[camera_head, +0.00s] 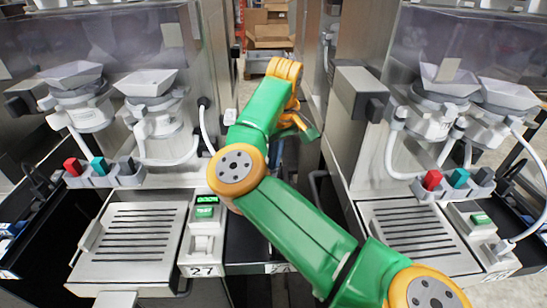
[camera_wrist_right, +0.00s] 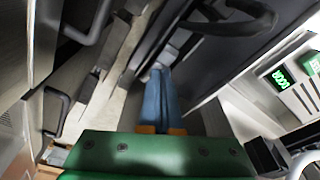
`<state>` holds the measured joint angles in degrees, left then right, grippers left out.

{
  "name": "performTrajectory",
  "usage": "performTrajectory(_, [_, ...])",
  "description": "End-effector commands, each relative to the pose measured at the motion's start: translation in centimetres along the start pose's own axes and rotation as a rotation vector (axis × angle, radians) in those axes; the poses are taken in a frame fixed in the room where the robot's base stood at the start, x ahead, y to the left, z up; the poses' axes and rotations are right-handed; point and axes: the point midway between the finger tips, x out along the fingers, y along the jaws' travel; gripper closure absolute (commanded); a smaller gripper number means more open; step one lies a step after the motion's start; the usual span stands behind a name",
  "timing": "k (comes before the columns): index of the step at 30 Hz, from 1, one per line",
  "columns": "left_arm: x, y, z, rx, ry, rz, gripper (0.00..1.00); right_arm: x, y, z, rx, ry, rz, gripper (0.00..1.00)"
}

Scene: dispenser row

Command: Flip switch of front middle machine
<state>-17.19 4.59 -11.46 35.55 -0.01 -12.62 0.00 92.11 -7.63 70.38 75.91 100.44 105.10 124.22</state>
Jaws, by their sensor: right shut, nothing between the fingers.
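Two dispenser machines show in the head view: the left one (camera_head: 135,225) bears the label 27, and the right one (camera_head: 415,225) has a label too blurred to read. I cannot tell which is the front middle one. The left machine has a pale switch box (camera_head: 203,226) with a green display (camera_head: 205,200); the right has a similar box (camera_head: 480,220). My right gripper (camera_wrist_right: 160,75) is shut and empty, its blue fingers together in the wrist view. A green display (camera_wrist_right: 282,77) lies to its right, apart from the fingers. My left gripper is not in view.
Red, teal and dark blocks (camera_head: 98,168) sit on the left machine's front. A dark narrow gap lies between the machines, with my right arm over it. In the wrist view, a black curved handle (camera_wrist_right: 235,22) is above the fingers and another (camera_wrist_right: 57,110) is to their left.

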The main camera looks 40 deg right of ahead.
Motion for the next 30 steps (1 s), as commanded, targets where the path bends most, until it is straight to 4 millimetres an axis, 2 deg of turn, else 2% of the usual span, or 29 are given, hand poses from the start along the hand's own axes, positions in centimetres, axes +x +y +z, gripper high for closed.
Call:
performTrajectory(7, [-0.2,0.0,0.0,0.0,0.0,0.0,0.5,-0.2,0.0,0.0,0.0,0.0,0.0,1.0])
performTrajectory(24, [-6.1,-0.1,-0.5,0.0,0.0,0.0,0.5,-6.6,0.0,-1.0,0.0,0.001,0.0,1.0])
performTrajectory(30, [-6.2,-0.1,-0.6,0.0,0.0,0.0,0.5,-6.8,0.0,-1.0,0.0,0.0,0.0,1.0])
